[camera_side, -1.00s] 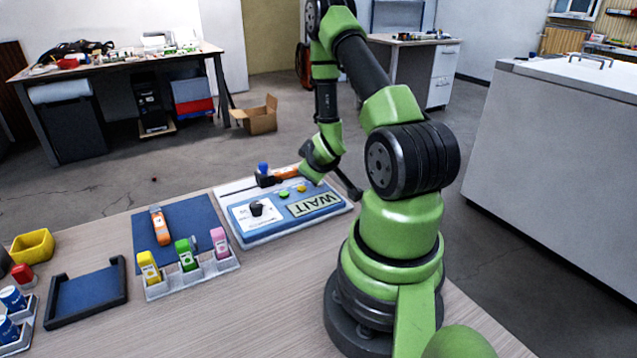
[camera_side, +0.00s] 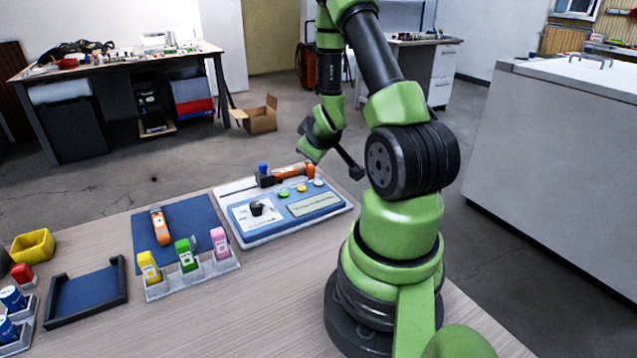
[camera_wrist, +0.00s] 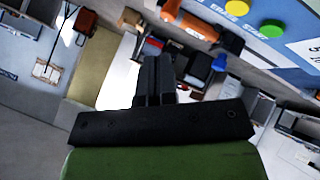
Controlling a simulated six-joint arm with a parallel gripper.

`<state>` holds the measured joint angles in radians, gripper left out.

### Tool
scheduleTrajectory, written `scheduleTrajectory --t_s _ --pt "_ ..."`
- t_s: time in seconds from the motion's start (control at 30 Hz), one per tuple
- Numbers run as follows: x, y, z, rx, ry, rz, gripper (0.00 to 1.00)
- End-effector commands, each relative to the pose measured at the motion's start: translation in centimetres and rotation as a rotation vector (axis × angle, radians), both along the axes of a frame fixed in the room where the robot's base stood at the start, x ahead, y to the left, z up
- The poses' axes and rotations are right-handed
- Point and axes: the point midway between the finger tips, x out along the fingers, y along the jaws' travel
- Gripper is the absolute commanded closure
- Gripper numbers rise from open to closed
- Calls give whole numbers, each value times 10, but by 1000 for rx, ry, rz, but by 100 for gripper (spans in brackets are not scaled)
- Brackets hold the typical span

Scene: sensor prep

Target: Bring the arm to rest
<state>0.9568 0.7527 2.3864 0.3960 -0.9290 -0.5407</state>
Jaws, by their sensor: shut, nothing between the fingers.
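My gripper (camera_wrist: 155,62) shows in the wrist view with its two black fingers together and nothing between them. In the side view my wrist is raised in the air behind the blue panel station (camera_side: 245,224), clear of it; the fingertips are hard to make out there. An orange and black tool (camera_side: 293,172) lies along the back of the station. Its orange body (camera_wrist: 190,20) shows at the top of the wrist view, apart from my fingers. The station has a yellow button (camera_side: 302,188), a green button (camera_side: 284,194) and a pale display (camera_side: 314,204) with small, unreadable text.
A blue mat (camera_side: 185,215) carries an orange device (camera_side: 159,226). A grey rack (camera_side: 205,270) holds yellow, green and pink units in front of it. A black-edged tray (camera_side: 88,297) and a yellow bin (camera_side: 32,245) stand at left. The wood table between is clear.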

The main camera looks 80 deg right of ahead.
Motion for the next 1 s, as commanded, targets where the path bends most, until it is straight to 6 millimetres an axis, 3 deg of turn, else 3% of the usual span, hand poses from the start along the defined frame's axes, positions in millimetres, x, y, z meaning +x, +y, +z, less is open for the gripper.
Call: scheduleTrajectory --t_s 0.7,0.87,1.0 --pt "3 1 3 2 -9 2 100" --pt "30 22 35 54 -86 20 100" --pt "61 69 83 170 -193 55 100"
